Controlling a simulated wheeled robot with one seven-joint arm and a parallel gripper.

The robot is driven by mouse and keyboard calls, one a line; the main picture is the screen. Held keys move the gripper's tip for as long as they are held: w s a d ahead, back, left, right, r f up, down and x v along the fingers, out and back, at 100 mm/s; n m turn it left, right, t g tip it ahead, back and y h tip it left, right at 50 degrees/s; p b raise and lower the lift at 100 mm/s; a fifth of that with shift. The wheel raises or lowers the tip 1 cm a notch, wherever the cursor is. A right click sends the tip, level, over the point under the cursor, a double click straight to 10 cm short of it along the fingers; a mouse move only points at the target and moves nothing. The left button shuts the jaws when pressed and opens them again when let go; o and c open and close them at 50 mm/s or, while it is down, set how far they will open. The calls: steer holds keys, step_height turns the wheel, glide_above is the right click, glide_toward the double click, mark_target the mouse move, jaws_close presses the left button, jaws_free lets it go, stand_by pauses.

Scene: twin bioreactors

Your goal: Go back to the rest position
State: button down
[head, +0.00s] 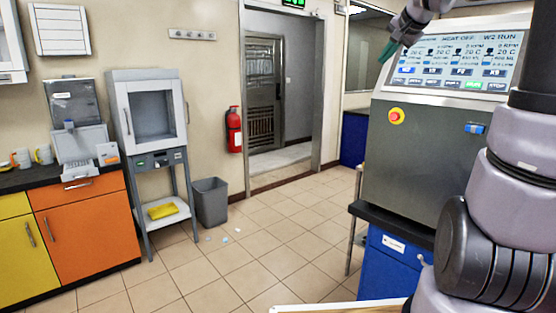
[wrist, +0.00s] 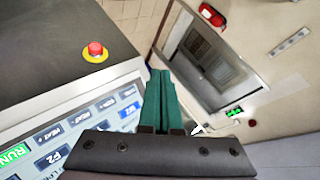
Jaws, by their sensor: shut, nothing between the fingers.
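My gripper (head: 389,50) is at the upper right of the head view, raised just in front of the upper left part of the control screen (head: 458,62). Its green fingers are together and hold nothing. In the wrist view my gripper (wrist: 160,80) points away from the camera with both green fingers side by side. The control screen's buttons (wrist: 52,158) show at the lower left of the wrist view. The red emergency button (wrist: 95,50) on its yellow ring stands on the grey console, left of the fingers. It also shows in the head view (head: 396,116).
The grey console (head: 405,150) stands on a blue cabinet (head: 385,262) at the right. A doorway (head: 285,90) is at the back, with a red extinguisher (head: 234,129) beside it. A grey bin (head: 210,202) stands near the wall. The tiled floor (head: 265,245) is mostly open.

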steer(key=s+a+f+n+g, duration=0.1)
steer(key=s+a+f, duration=0.2)
steer(key=s, duration=0.6)
steer(key=s+a+f+n+g, duration=0.1)
steer(key=s+a+f+n, duration=0.1)
steer(key=s+f, duration=0.3)
steer(key=s+a+f+n+g, duration=0.2)
steer(key=s+a+f, duration=0.2)
steer(key=s, duration=0.9)
steer(key=shift+s+a+y, duration=0.15)
steer(key=shift+s+y, duration=0.1)
steer(key=shift+y, duration=0.15)
